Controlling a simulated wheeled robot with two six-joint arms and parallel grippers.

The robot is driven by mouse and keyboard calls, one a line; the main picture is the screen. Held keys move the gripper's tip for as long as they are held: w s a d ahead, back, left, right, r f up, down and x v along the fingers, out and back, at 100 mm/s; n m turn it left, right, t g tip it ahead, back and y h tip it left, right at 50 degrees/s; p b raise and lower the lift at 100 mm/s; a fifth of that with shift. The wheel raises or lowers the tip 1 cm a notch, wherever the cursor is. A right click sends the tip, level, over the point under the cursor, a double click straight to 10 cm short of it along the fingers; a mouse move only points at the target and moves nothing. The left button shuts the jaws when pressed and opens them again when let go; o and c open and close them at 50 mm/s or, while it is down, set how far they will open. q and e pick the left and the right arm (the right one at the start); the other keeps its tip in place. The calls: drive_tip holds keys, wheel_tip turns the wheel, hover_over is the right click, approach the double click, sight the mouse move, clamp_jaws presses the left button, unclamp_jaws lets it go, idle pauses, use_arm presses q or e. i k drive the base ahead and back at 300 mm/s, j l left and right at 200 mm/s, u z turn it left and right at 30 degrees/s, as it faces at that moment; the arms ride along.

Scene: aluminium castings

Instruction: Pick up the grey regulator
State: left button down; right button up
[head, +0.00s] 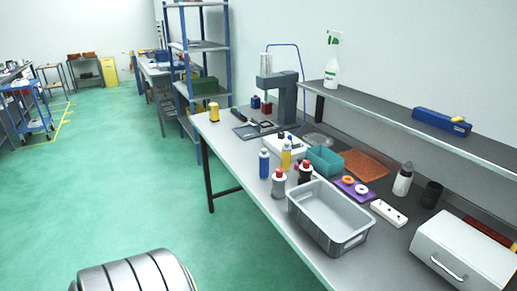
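A small grey cylinder with a red top (279,184) stands upright on the workbench (240,152), just left of a grey bin; it looks like the grey regulator, though it is small in this view. A similar black one with a red top (305,174) stands close behind it to the right. Neither of my grippers is in view, and nothing is seen touching the grey piece.
A blue bottle (264,162) and a yellow bottle (286,156) stand close behind the grey piece. The empty-looking grey bin (357,240) is at its right. A teal bin (325,161) and a bench press (284,97) are farther back. Green floor left of the bench is open.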

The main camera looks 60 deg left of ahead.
sight(279, 189)
drive_tip(key=u, duration=1.6)
